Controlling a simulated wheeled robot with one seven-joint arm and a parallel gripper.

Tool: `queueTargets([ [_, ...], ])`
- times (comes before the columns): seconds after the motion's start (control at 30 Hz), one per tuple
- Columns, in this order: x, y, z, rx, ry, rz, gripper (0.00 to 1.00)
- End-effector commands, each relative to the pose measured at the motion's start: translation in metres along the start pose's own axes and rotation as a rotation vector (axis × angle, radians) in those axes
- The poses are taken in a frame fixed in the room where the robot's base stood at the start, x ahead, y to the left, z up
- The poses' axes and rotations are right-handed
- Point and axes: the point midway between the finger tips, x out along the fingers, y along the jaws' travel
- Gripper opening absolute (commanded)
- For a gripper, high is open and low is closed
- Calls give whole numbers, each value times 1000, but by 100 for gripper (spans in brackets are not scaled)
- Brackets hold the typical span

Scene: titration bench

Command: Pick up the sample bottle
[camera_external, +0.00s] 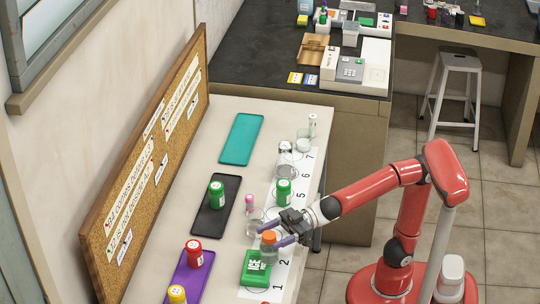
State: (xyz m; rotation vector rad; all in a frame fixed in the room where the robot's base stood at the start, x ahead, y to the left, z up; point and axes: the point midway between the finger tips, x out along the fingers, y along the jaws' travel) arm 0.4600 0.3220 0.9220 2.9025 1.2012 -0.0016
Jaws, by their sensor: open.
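A small bottle with an orange cap (268,246) stands at the numbered white strip (250,292), just behind a green block with white lettering (256,268); it looks like the sample bottle, though I cannot read a label. My gripper (272,235) reaches in from the right, low over the strip. Its two fingers are apart, one on each side of the orange cap as seen here. I cannot tell whether they touch the bottle. The bottle's lower part is partly hidden by the green block.
Clear glassware (256,224), a pink-capped vial (249,202) and a green-capped bottle (283,190) stand close behind my gripper. Purple (183,276), black (222,190) and teal (241,138) trays lie to the left. A corkboard (150,160) lines the wall side.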

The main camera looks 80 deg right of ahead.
Motion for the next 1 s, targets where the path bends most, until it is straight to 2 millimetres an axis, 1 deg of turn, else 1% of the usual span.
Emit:
queueTargets([
  [0.03, 7, 0, 1, 0, -1, 0, 61],
  [0.13, 14, 0, 0, 0, 0, 1, 61],
  [0.37, 14, 0, -1, 0, 1, 1, 61],
  [0.47, 14, 0, -1, 0, 1, 1, 50],
  [0.8, 14, 0, -2, 0, 2, 0, 5],
  [1.0, 14, 0, -3, 0, 2, 0, 5],
])
